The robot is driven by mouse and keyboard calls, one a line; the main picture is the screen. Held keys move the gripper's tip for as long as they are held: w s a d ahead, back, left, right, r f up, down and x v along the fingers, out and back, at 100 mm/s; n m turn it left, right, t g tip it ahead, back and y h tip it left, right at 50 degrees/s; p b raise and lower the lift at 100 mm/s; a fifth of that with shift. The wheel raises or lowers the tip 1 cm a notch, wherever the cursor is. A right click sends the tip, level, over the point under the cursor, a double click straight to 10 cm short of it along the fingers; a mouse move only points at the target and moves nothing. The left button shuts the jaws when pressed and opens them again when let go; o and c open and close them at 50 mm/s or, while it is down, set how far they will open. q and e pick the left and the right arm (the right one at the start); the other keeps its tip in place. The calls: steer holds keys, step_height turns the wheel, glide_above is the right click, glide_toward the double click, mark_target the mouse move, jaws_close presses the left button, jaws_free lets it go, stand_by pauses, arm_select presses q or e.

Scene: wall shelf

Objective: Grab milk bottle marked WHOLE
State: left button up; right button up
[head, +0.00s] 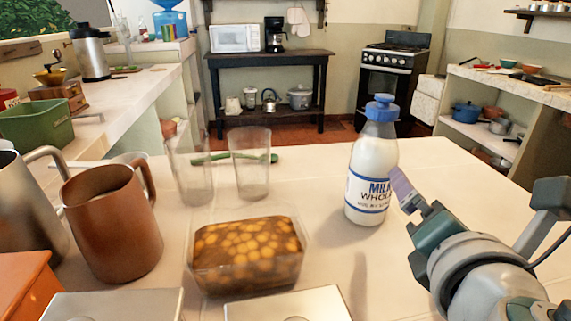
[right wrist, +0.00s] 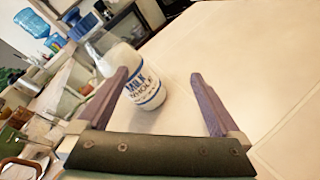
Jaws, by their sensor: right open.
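The milk bottle (head: 371,165) stands upright on the white table, right of centre in the head view. It is clear with white milk, a blue cap and a label reading MILK WHOLE. My right gripper (head: 400,193) is just right of the bottle, close to its lower half. In the right wrist view the bottle (right wrist: 142,85) lies beyond and partly behind the left finger. The two purple fingers of the right gripper (right wrist: 162,92) are apart, with nothing gripped. I cannot tell whether a finger touches the bottle. My left gripper is not in view.
A clear container of yellow-orange food (head: 247,255) sits at the front centre. A brown pitcher (head: 112,225) is at the left.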

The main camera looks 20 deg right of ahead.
mark_target(378, 175)
steer(key=w+a+n+t, duration=0.1)
steer(key=n, duration=0.2)
steer(key=w+a+n+t+y, duration=0.1)
steer(key=n, duration=0.2)
steer(key=w+a+n+t+b, duration=0.1)
steer(key=n, duration=0.1)
steer(key=shift+w+r+n, duration=0.2)
steer(key=shift+w+n, duration=0.1)
steer(key=shift+n, duration=0.1)
steer(key=shift+n+t+y, duration=0.4)
steer(key=x, duration=0.4)
steer(key=shift+w+r, duration=0.15)
steer(key=shift+w, duration=0.1)
steer(key=x, duration=0.5)
steer(key=shift+w+d+b, duration=0.3)
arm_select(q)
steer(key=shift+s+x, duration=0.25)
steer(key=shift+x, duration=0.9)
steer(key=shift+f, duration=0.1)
arm_select(e)
steer(key=shift+c, duration=0.4)
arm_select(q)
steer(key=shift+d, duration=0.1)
arm_select(e)
jaws_close()
